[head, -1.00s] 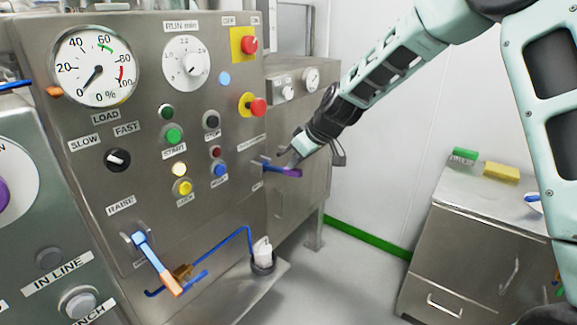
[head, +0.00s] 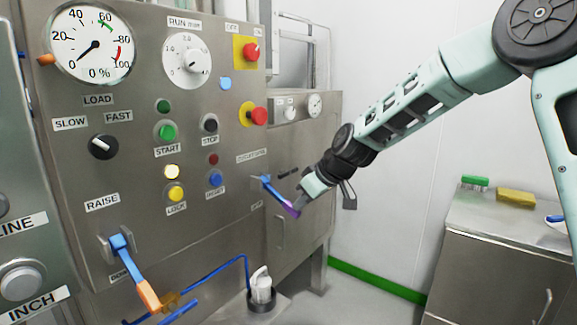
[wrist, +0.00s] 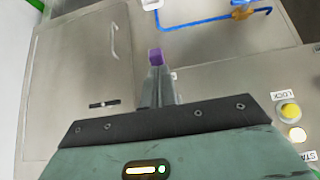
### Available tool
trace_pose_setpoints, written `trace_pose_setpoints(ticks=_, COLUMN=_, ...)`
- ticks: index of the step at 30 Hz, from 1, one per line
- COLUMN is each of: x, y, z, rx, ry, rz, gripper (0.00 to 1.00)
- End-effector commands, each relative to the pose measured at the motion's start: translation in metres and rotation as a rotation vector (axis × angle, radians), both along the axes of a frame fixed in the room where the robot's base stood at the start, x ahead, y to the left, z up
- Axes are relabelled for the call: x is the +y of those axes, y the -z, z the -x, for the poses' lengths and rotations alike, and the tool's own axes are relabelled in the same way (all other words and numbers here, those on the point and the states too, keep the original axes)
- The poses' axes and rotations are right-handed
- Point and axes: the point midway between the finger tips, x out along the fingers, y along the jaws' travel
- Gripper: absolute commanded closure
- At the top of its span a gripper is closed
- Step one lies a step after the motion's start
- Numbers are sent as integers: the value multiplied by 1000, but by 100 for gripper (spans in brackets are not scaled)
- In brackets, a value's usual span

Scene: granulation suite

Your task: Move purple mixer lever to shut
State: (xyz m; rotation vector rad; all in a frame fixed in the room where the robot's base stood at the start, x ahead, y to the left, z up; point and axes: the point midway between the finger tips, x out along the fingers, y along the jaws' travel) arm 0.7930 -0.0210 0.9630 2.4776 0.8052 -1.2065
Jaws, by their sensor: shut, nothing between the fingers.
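The purple mixer lever (head: 274,193) is a blue bar with a purple tip, mounted on the right side of the steel control panel. It slants down to the right from its pivot. My gripper (head: 298,204) is shut with nothing in it, right at the purple tip. In the wrist view the purple tip (wrist: 156,54) shows just beyond the closed fingers (wrist: 158,78). They look touching or very close; the exact contact is hidden. A label sits above the lever and a smaller one below; the lower is too small to read.
The panel carries a load gauge (head: 91,43), a red stop button (head: 258,116) and several other buttons. An orange-tipped blue lever (head: 133,270) is at lower left. Blue piping and a white fitting (head: 261,283) lie below. A steel cabinet (head: 490,270) stands right.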

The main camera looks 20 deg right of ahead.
Motion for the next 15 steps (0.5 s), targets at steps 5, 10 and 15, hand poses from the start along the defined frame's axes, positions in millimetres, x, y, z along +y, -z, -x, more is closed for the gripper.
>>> trace_pose_setpoints(ticks=5, x=1, y=13, z=-2, rx=-1, ry=-1, rz=0, gripper=100)
trace_pose_setpoints(ticks=10, x=2, y=18, z=-3, rx=-1, ry=0, rz=-1, gripper=100)
trace_pose_setpoints(ticks=15, x=2, y=20, z=-3, rx=0, ry=-1, rz=-1, gripper=100)
